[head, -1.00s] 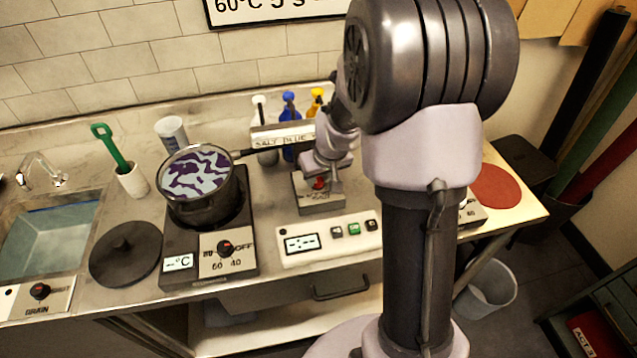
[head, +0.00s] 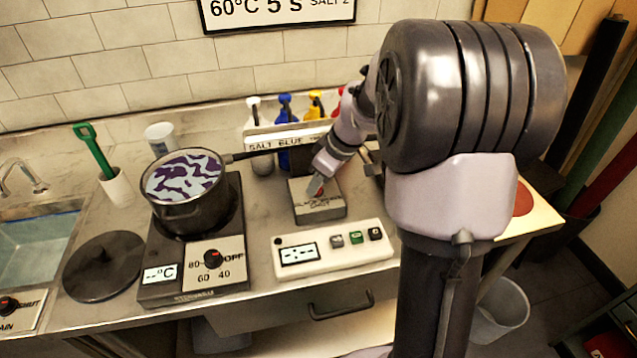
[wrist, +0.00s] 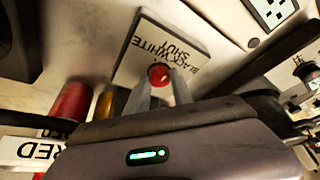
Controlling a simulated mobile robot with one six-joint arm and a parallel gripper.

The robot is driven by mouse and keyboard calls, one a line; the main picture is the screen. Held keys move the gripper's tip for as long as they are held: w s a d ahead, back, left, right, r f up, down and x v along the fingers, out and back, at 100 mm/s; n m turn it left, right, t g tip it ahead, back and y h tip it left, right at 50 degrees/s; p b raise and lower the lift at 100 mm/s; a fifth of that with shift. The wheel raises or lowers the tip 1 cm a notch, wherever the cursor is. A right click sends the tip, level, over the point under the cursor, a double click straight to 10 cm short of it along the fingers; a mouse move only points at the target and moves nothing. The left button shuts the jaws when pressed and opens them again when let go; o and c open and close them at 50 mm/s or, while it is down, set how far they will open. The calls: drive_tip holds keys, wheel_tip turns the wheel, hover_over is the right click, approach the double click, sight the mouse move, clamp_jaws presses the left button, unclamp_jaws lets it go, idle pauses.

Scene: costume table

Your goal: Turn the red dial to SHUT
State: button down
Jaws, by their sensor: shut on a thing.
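The red dial (wrist: 158,74) sits on top of a grey box (wrist: 140,54) whose label shows the words BLACK, WHITE and SHUT. In the head view the box (head: 304,213) stands on the counter behind the white timer panel. My gripper (wrist: 160,79) is shut on the red dial, one finger on each side of it. In the head view my gripper (head: 316,188) comes down slanted onto the box and hides most of the dial. Which word the dial points at cannot be told.
A pot (head: 183,210) of patterned liquid stands on a hot plate (head: 180,291) left of the box, its handle reaching toward my wrist. Several bottles (head: 286,130) stand behind. A white panel (head: 335,250) with buttons lies in front. A black lid (head: 103,266) lies at left.

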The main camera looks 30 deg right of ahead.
idle(0.4)
drive_tip(key=c, duration=1.1)
unclamp_jaws()
drive_tip(key=p+v, duration=0.7)
drive_tip(key=v, duration=1)
drive_tip(key=shift+r, duration=0.15)
